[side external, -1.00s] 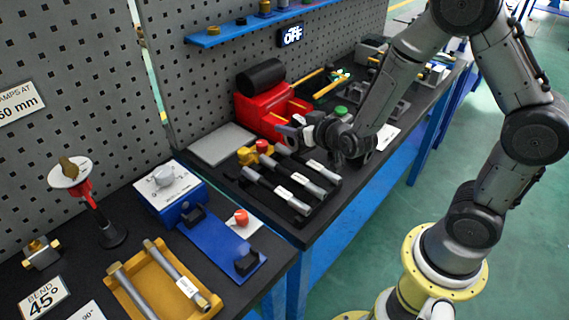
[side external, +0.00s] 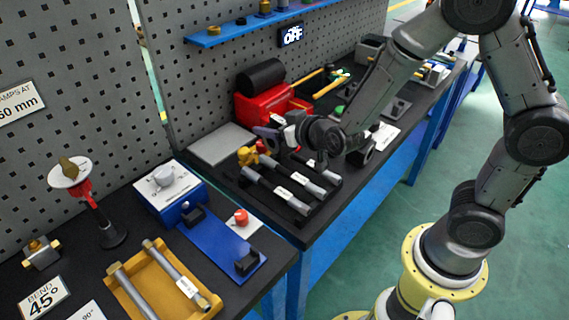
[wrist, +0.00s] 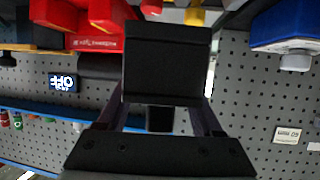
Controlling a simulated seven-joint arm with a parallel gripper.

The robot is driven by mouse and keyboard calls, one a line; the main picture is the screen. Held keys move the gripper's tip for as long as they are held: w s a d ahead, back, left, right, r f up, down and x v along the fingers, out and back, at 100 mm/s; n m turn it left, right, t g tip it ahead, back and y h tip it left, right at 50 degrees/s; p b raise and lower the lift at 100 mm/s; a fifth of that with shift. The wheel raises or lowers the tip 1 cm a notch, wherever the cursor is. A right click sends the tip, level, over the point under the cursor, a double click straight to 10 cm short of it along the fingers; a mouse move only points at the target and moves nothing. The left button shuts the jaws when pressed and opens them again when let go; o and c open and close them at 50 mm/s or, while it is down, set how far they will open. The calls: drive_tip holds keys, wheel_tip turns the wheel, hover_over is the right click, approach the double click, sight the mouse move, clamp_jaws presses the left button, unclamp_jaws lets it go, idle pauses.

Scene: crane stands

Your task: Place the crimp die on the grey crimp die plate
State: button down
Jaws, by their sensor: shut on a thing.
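A dark block, which looks like the crimp die (wrist: 166,62), fills the middle of the wrist view between my fingers. My gripper (side external: 268,137) is shut on it above the bench, in front of the red machine. In the side view, I cannot make out the die clearly at the fingertips. The grey crimp die plate (side external: 220,144) lies flat and bare on the black bench by the pegboard. It is to the left of my gripper, apart from it. I cannot make out the plate in the wrist view.
The red machine (side external: 268,108) with a black cylinder on top stands behind my gripper. A black rack of grey tubes (side external: 290,190) with yellow parts at its far left end lies below and in front. A blue control box (side external: 172,193) stands on the nearer bench.

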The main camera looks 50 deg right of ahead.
drive_tip(key=shift+w+d+r+m+h, duration=0.3)
drive_tip(key=shift+d+r+m+h, duration=0.1)
drive_tip(key=shift+m+h, duration=0.25)
drive_tip(key=shift+d+h, duration=0.3)
drive_tip(key=shift+h, duration=0.05)
drive_tip(key=shift+s+d+f+m, duration=0.1)
drive_tip(key=shift+d+f+m, duration=0.15)
drive_tip(key=shift+d, duration=0.05)
drive_tip(key=shift+w+d+r+m+g+h, duration=0.95)
drive_tip(key=shift+d+r+m+h, duration=0.65)
drive_tip(key=shift+d+r+h, duration=0.3)
drive_tip(key=a+m+g+h, duration=0.2)
drive_tip(key=a+m, duration=0.1)
drive_tip(key=a, duration=0.4)
drive_tip(key=shift+n, duration=0.3)
drive_tip(key=w+f, duration=0.2)
drive_tip(key=w, duration=0.2)
drive_tip(key=w+f, duration=0.3)
drive_tip(key=w, duration=0.1)
drive_tip(key=w+a+f, duration=0.1)
drive_tip(key=w+f, duration=0.2)
drive_tip(key=w, duration=0.2)
drive_tip(key=shift+w+f, duration=0.7)
drive_tip(key=shift+f, duration=0.15)
drive_tip(key=shift+a+f, duration=0.1)
drive_tip(key=shift+f, duration=1.3)
